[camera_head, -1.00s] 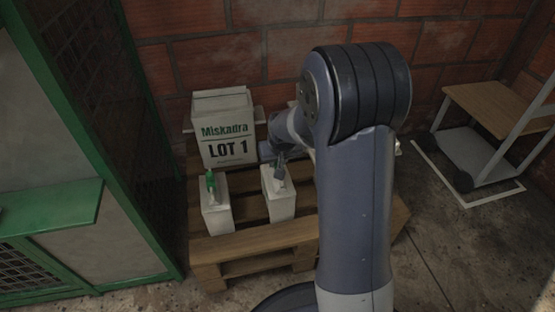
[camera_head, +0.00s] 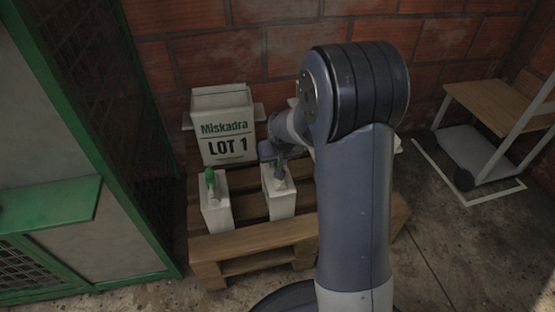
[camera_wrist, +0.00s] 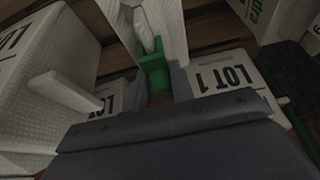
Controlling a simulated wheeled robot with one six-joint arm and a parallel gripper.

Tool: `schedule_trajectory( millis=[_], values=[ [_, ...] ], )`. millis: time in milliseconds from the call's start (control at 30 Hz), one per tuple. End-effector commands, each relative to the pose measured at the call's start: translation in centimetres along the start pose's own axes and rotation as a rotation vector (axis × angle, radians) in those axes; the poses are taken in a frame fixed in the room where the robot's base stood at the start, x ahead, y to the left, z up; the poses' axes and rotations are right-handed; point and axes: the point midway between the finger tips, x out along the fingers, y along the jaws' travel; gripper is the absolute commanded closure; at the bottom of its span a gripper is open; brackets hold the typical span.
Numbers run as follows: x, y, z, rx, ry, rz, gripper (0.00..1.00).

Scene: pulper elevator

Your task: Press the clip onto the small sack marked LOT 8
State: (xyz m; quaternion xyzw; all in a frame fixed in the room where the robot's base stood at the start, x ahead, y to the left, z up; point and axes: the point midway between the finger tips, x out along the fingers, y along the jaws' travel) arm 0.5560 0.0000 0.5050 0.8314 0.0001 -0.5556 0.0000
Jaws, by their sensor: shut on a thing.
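A small white sack (camera_head: 279,200) stands upright on the pallet in the head view. Its marking cannot be read. My gripper (camera_head: 281,172) is right at its top, pointing down. In the wrist view my gripper (camera_wrist: 160,90) is shut on a green clip (camera_wrist: 154,75). The pale neck of a small sack (camera_wrist: 146,30) runs into the clip's forked end. I cannot tell how deep the neck sits in it. In the head view the gripper hides the clip. No LOT 8 label is legible.
Another small sack (camera_head: 215,212), with a green clip (camera_head: 210,180) on top, stands to the left. A large LOT 1 sack (camera_head: 224,135) stands behind. My arm hides the pallet's (camera_head: 255,243) right part. A green-framed cage (camera_head: 150,190) is at left, a trolley (camera_head: 485,120) at right.

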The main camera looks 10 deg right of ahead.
Motion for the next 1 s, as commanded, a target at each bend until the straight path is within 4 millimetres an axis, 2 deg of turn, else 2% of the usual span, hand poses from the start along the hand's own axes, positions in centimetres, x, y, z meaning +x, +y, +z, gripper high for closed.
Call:
schedule_trajectory(
  millis=[300,333,600,767,1000],
  values=[
    [0.00,0.00,-0.01,0.000,0.000,0.000,0.99],
    [0.00,0.00,-0.01,0.000,0.000,0.000,0.75],
    [0.00,0.00,-0.01,0.000,0.001,0.000,0.53],
    [0.00,0.00,-0.01,0.000,0.001,0.000,0.52],
    [0.00,0.00,-0.01,0.000,0.000,0.000,0.33]
  ],
)
